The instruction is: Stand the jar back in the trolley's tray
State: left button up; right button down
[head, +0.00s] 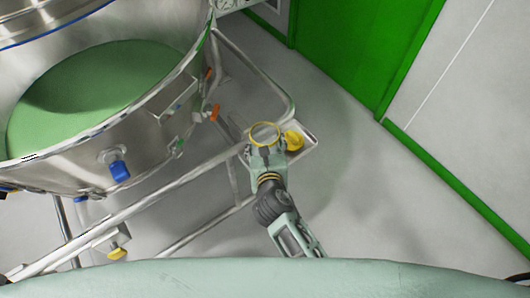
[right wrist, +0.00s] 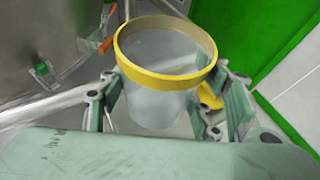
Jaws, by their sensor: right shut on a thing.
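The jar (head: 265,134) is a clear, whitish vessel with a yellow ring around its top. My right gripper (head: 266,152) is shut on it, and the jar looks roughly upright. In the right wrist view the jar (right wrist: 165,100) sits between the two green-padded fingers (right wrist: 168,110), its yellow rim above them. The trolley (head: 190,170) is a tubular metal frame. A pale, light-edged corner that may be its tray (head: 309,144) shows beside the jar, partly hidden by the gripper. I cannot tell whether the jar touches it. My left gripper is out of view.
A large steel bowl (head: 150,135) with a green inside stands on the trolley at left, with blue and orange fittings on its wall. Yellow parts show low on the frame (head: 117,254) and beside the jar (head: 293,140). Grey floor (head: 390,200) is clear at right, before a green-trimmed wall.

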jog(key=shift+f+b, duration=0.65)
jog(key=shift+f, duration=1.3)
jog(key=shift+f, duration=0.15)
jog(key=c, duration=0.9)
grip_release()
jog(key=p+v, duration=0.1)
jog(key=v, duration=1.1)
